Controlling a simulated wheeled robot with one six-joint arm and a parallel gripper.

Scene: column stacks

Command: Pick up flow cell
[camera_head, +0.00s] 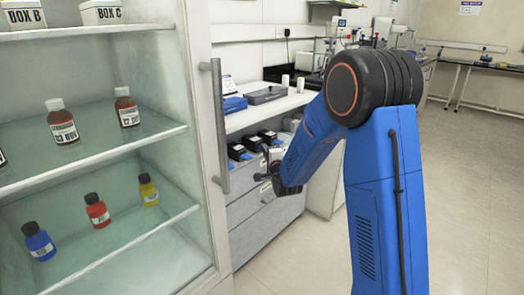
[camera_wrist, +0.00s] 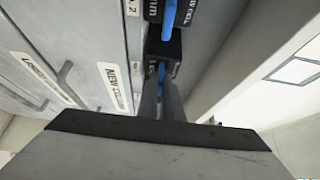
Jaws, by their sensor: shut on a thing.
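Several black blocks with blue tabs stand in a row on the low drawer unit; one black block (camera_head: 237,152) shows at the left of the row. In the wrist view my gripper (camera_wrist: 160,82) is shut on a narrow blue tab, taken as the flow cell (camera_wrist: 162,68), at the near face of a black block (camera_wrist: 165,48). Most of this blue piece is hidden by the fingers. Another blue tab (camera_wrist: 168,18) shows on the block beyond. In the head view my gripper (camera_head: 264,177) is at the front of the row.
A glass-shelved cabinet with an upright handle (camera_head: 215,125) stands at the left, holding several bottles. A blue box (camera_head: 234,104) and a grey case (camera_head: 267,94) lie on the counter above the blocks. The floor (camera_head: 465,190) at the right is clear.

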